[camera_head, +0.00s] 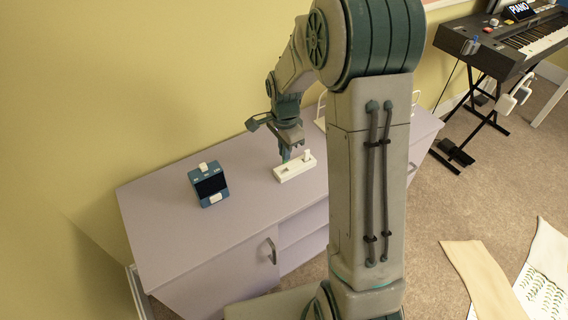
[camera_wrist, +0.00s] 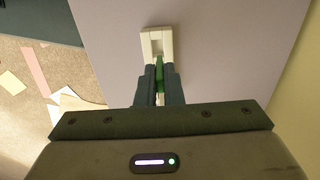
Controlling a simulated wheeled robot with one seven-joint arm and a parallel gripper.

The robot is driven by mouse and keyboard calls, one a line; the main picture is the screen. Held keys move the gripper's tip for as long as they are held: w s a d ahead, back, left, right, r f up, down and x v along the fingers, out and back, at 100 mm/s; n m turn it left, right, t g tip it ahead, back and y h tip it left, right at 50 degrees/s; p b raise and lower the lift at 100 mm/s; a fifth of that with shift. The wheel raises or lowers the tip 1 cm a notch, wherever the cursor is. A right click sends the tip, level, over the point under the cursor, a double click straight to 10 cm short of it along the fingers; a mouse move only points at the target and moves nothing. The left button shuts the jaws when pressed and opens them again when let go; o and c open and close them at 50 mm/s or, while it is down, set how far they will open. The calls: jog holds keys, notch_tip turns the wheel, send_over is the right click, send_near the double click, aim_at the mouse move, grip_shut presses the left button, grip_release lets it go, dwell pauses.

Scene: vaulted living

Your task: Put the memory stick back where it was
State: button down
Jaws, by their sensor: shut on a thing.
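My gripper (camera_head: 287,157) is shut on a small green piece, the memory stick (camera_wrist: 159,72), which shows between the two fingers in the wrist view. Most of the stick is hidden by the fingers. Below my gripper a long white block (camera_head: 294,169) lies on the cabinet top. The block has a recess at its left part and a small white upright piece (camera_head: 307,155) at its right part. In the wrist view the white block (camera_wrist: 147,42) shows just beyond the fingertips (camera_wrist: 158,68). I cannot tell whether the stick touches the block.
A blue device (camera_head: 208,184) with a dark screen and white pieces stands on the lilac cabinet top (camera_head: 160,215), left of the block. A white frame-like thing (camera_head: 321,110) is partly hidden behind my arm. A keyboard (camera_head: 510,42) stands at the right. The cabinet top's front left is clear.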

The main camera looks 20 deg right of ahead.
aim_at(284, 162)
jog(key=shift+s+a+f, duration=0.15)
jog(key=shift+s+f, duration=0.1)
jog(key=shift+f, duration=0.2)
jog(key=shift+f+b, duration=0.5)
jog(key=shift+f, duration=1.25)
jog(key=shift+f, duration=0.15)
jog(key=c, duration=1.6)
grip_release()
jog(key=shift+o, duration=0.2)
